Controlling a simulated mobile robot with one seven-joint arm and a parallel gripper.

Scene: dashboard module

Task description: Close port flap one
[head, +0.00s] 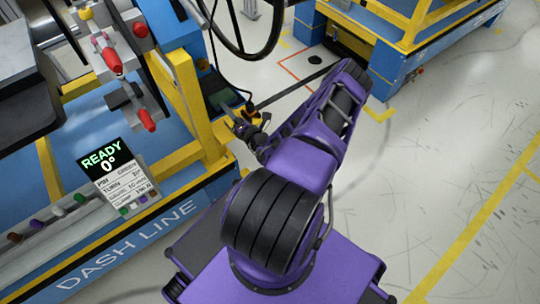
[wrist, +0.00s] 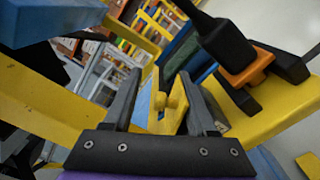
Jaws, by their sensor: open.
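In the wrist view, my gripper (wrist: 160,76) is open, with one dark finger on each side of a yellow plate (wrist: 180,112) with a rounded yellow knob (wrist: 166,98). The plate looks like a port flap, tilted from the frame around it; no number on it can be read. I cannot tell whether either finger touches it. In the head view, my gripper (head: 243,120) is beside the yellow frame post of the dash line station, and the flap cannot be made out there.
An orange block with a black plug-like part (wrist: 232,50) sits right of the fingers. A yellow beam (wrist: 55,98) runs at left. Open floor (head: 450,150) lies to the right.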

